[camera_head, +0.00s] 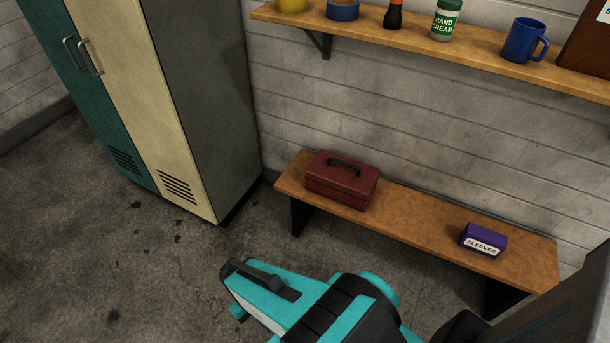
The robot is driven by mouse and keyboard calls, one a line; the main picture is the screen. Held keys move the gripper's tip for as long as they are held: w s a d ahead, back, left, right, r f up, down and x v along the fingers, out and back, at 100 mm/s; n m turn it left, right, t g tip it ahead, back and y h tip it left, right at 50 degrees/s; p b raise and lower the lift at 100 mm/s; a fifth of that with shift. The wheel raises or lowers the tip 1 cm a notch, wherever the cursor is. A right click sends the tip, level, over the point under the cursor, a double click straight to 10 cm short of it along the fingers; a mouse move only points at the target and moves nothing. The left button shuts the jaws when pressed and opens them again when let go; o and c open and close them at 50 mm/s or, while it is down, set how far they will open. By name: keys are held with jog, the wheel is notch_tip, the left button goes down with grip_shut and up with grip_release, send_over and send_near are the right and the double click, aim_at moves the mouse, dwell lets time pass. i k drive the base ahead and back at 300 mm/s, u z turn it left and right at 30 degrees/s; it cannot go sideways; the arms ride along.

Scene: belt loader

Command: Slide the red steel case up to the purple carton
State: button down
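The red steel case (341,185) is a dark red box with a black handle on its lid. It sits upright near the left end of the wooden bench (415,218). The purple carton (483,239), labelled "SLEEVES", sits near the right end of the bench. A wide stretch of bare bench lies between them. My gripper (235,290), teal and black, is in front of and below the bench, to the left of the case's front, and touches neither object. Whether its fingers are open or shut does not show clearly.
A wall shelf (415,35) above the bench holds a blue mug (525,40), a hand cream bottle (445,19), blue tape (343,10) and other items. Tall lockers (165,100) stand left of the bench. The floor (100,240) in front is clear.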

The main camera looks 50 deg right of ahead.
aim_at(352, 183)
jog(key=z, duration=0.1)
jog(key=i, duration=0.95)
jog(key=u, duration=0.05)
